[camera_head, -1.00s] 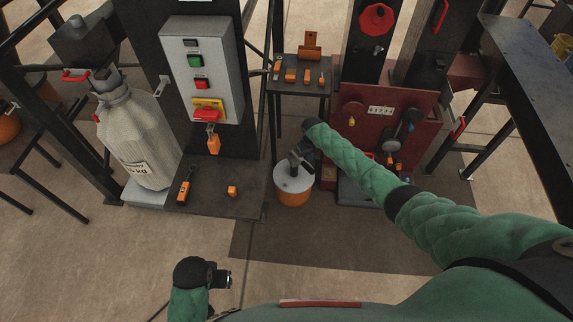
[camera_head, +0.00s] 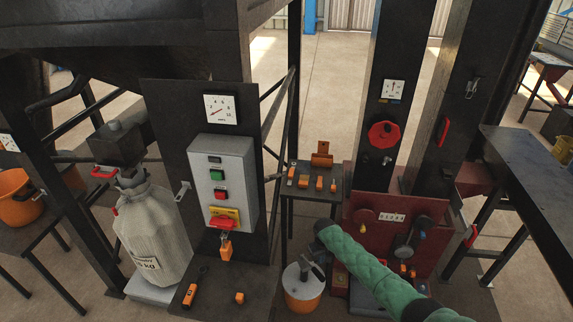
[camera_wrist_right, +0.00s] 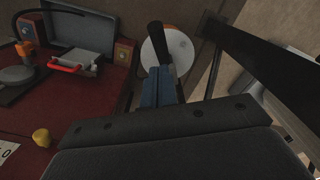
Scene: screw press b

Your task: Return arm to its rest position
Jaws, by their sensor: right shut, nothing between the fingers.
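My right arm comes in from the lower right in a green sleeve. Its right gripper (camera_head: 312,266) points down over an orange bucket with a pale top (camera_head: 303,292), left of the red press base (camera_head: 375,215). In the right wrist view the narrow dark and bluish fingers (camera_wrist_right: 158,62) are together, with no held thing visible. The pale round bucket top (camera_wrist_right: 180,52) lies behind them; whether they touch it I cannot tell. My left gripper is out of the head view.
A small table (camera_head: 300,197) with orange-handled items stands behind the bucket. A control box (camera_head: 222,185) and a white sack (camera_head: 152,235) are on the left. Press columns (camera_head: 400,120) rise behind my arm. A dark bench (camera_head: 525,170) stands at the right.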

